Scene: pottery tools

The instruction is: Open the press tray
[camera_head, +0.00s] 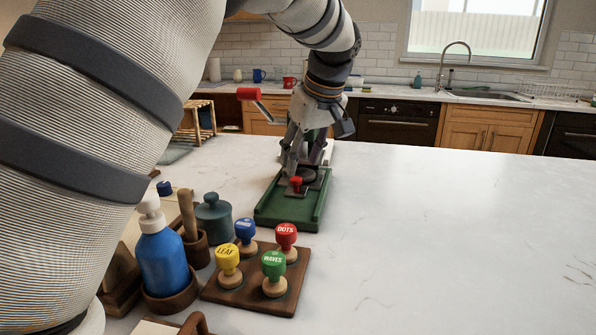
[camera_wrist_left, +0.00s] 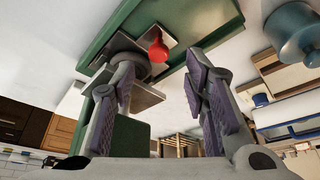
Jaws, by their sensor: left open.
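The green press (camera_head: 312,208) stands on the white counter, its long flat base towards me. A small red knob (camera_head: 296,184) sits on a grey plate over that base; the knob also shows in the left wrist view (camera_wrist_left: 158,47), beside a dark round disc (camera_wrist_left: 124,66). A lever with a red grip (camera_head: 248,94) sticks out at the upper left. My left gripper (camera_head: 291,165) points down just above and behind the knob. In the left wrist view it is open (camera_wrist_left: 160,72), the knob beyond the gap between its fingertips. My arm hides part of the press.
A wooden board (camera_head: 300,272) with several coloured stamps stands in front of the press. A blue bottle (camera_head: 162,262) and a teal lidded jar (camera_head: 214,217) are to its left. The counter (camera_head: 450,230) is clear on the right.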

